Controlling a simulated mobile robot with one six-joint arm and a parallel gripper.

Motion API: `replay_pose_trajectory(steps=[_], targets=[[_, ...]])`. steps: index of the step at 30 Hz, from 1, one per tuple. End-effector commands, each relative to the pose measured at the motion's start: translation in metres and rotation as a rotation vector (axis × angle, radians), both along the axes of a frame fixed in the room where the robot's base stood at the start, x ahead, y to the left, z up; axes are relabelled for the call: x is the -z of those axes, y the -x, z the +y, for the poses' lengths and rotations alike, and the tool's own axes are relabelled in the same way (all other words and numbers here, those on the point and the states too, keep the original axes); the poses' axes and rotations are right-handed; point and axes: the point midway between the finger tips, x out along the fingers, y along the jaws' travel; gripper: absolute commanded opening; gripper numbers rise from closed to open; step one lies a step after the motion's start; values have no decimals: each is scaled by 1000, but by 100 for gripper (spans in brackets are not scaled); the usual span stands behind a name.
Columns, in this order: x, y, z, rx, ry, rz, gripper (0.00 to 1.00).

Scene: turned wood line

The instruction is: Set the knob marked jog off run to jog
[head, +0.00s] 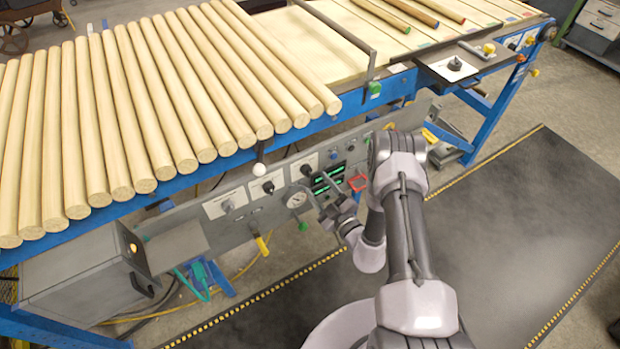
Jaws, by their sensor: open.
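Several selector knobs on pale plates show in the head view: a grey knob (228,205), a black knob (268,187) and another knob (306,169) on the grey control panel (190,222). A further black knob (455,64) stands on a white plate on the upper right shelf. The lettering is too small to read, so I cannot tell which knob is marked jog off run, nor its setting. My gripper (322,190) is open in front of the panel, right of the round gauge (297,199) and by the green displays (328,178). I cannot tell whether it touches anything.
Round wooden rods (120,110) cover the blue-framed table above the panel. A white-balled lever (259,168) and a yellow handle (262,244) stick out near the knobs. A red frame (357,183) is right of the displays. The dark floor mat (520,220) is clear.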

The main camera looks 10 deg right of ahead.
Motion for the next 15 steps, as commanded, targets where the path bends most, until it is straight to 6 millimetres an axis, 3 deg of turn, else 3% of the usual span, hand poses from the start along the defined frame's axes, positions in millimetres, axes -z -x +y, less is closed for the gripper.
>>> replay_pose_trajectory(steps=[6, 15], targets=[[2, -40, 14, -3, 3, -1, 54], [0, -52, 16, 1, 1, 0, 54]])
